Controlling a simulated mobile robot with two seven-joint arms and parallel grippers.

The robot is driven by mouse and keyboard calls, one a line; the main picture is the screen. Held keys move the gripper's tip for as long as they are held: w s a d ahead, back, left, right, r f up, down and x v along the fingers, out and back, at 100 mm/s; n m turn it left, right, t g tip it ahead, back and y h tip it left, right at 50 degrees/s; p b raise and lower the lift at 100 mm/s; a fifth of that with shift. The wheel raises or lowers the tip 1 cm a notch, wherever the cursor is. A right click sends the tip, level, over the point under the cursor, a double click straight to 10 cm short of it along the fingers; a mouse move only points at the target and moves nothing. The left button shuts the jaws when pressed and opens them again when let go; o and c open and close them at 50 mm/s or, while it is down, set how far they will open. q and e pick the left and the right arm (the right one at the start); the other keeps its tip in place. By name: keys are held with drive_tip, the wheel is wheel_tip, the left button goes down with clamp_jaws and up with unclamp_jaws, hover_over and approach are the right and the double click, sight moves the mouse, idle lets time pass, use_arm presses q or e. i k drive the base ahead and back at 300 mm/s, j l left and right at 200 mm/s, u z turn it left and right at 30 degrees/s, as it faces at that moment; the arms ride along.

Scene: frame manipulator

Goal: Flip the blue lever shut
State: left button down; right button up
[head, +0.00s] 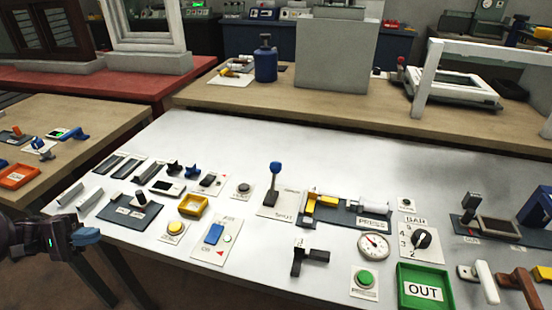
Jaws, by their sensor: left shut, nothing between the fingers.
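The blue lever (275,170) has a round blue knob on a dark stem. It stands roughly upright on a white plate (289,205) with small lettering, near the middle of the pale table. My left gripper (88,236) is at the lower left, by the table's left front edge, with blue tips and a dark body. It is shut and empty, well to the left of the lever and apart from it. My right gripper does not show.
Right of the lever are a yellow-and-grey press device (345,207), a dial gauge (373,245) and a green OUT tray (424,289). Left are a blue switch (214,234), a yellow button (175,228) and a yellow tray (193,206). The table's back strip is clear.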

sight(275, 167)
drive_tip(key=i+z, duration=0.45)
drive_tip(key=i+j+z, duration=0.2)
drive_tip(key=z, duration=0.25)
